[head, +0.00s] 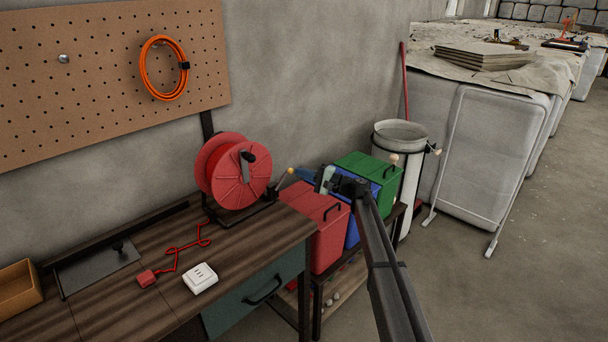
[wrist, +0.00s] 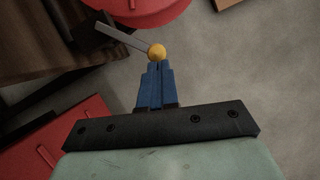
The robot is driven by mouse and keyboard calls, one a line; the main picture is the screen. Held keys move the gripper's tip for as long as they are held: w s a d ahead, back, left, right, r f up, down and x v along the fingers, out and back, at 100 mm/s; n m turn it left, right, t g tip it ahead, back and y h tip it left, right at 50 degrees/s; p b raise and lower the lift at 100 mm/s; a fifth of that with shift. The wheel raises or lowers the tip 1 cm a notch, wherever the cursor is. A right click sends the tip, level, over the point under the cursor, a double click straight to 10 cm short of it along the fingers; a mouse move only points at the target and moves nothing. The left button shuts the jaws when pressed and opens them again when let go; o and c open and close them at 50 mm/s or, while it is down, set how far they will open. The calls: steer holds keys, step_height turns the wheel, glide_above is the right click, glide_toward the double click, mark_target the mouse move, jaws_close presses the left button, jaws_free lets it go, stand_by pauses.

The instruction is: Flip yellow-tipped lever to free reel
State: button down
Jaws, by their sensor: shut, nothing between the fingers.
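The red reel (head: 238,172) stands on a dark stand at the right end of the wooden workbench (head: 150,311). A thin grey lever (head: 280,183) with a yellow ball tip (head: 290,171) sticks out to the right of the stand. In the wrist view the yellow tip (wrist: 157,51) is right at the ends of my blue fingers, and the lever (wrist: 124,38) runs up and left from it to a dark block. My gripper (wrist: 155,66) is shut and empty, its fingertips at or very near the tip; contact cannot be told. In the head view my gripper (head: 297,174) is right of the lever.
A red cord with a plug (head: 147,278) and a white socket box (head: 200,278) lie on the bench. Red (head: 327,232), blue (head: 352,231) and green (head: 368,173) bins stand right of the bench, below and behind my arm. An orange coil (head: 146,75) hangs on the pegboard.

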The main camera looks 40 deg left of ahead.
steer(key=shift+s+r+n, duration=0.15)
steer(key=shift+r+n, duration=0.05)
steer(key=shift+n, duration=0.1)
steer(key=shift+s+r+n+h, duration=0.2)
steer(key=shift+r+n+h, duration=0.1)
steer(key=shift+r+n, duration=0.1)
steer(key=s+r+n+t+h, duration=0.2)
steer(key=s+r+n, duration=0.2)
steer(key=s+n, duration=0.2)
steer(key=shift+s+n+h, duration=0.15)
steer(key=shift+n+h, duration=0.15)
steer(key=shift+n, duration=0.4)
stand_by(0.3)
steer(key=w+a+v, duration=0.1)
steer(key=w+v, duration=0.1)
steer(key=v, duration=1)
steer(key=shift+w+d+r, duration=0.35)
steer(key=shift+w+r, duration=0.1)
steer(key=shift+m, duration=0.3)
